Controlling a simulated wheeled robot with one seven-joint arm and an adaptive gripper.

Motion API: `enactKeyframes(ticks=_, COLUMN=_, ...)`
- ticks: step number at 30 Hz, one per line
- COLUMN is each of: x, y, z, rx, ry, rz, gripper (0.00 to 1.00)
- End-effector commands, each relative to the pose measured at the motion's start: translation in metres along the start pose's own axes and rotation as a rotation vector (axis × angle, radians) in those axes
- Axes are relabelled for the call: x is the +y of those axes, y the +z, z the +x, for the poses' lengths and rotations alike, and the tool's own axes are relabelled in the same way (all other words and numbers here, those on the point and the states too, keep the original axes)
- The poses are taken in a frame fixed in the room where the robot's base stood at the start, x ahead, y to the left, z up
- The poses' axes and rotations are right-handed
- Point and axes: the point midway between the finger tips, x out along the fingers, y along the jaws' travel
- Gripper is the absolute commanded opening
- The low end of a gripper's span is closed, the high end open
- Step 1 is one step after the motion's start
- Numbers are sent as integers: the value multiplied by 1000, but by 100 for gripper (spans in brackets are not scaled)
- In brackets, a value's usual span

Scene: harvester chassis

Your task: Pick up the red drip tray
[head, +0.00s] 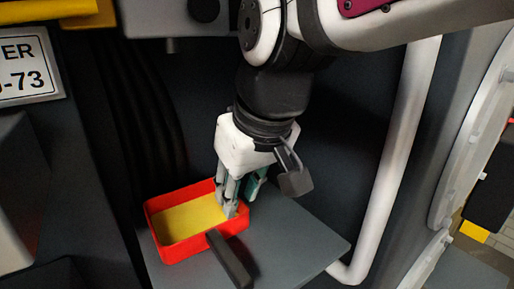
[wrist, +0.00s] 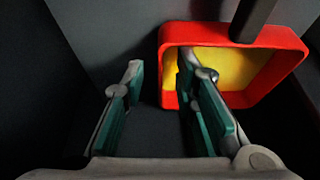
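The red drip tray (head: 185,248) sits on a grey plate at the lower middle of the head view. Its inside is yellow. In the wrist view the tray (wrist: 200,34) is at the upper right. My gripper (head: 241,203) points down at the tray's right-hand side in the head view. In the wrist view my gripper (wrist: 159,68) is open. One finger is over the tray's inside and the other is outside it, with a red side wall between them. I see no clear contact with the wall.
A dark bar (head: 229,260) meets the tray's near edge; I cannot tell whether it is attached. The grey plate (head: 300,240) has free room to the right. A white tube (head: 400,150) rises at right. Dark hoses (head: 150,120) hang behind the tray.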

Motion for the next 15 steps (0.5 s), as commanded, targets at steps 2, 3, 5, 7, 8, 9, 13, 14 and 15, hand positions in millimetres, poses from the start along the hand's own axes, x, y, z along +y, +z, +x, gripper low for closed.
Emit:
enactKeyframes(ticks=2, x=0, y=0, z=4, rx=-1, ry=0, rz=0, gripper=27)
enactKeyframes(ticks=3, x=0, y=0, z=4, rx=-1, ry=0, rz=0, gripper=27)
enactKeyframes(ticks=5, x=0, y=0, z=4, rx=0, ry=0, rz=0, gripper=27)
enactKeyframes(ticks=7, x=0, y=0, z=4, rx=0, ry=0, rz=0, gripper=27)
enactKeyframes(ticks=8, x=0, y=0, z=4, rx=0, ry=0, rz=0, gripper=27)
enactKeyframes(ticks=9, x=0, y=0, z=4, rx=0, ry=0, rz=0, gripper=22)
enactKeyframes(ticks=13, x=0, y=0, z=4, rx=0, ry=0, rz=0, gripper=0)
enactKeyframes(ticks=14, x=0, y=0, z=4, rx=0, ry=0, rz=0, gripper=0)
enactKeyframes(ticks=15, x=0, y=0, z=4, rx=0, ry=0, rz=0, gripper=0)
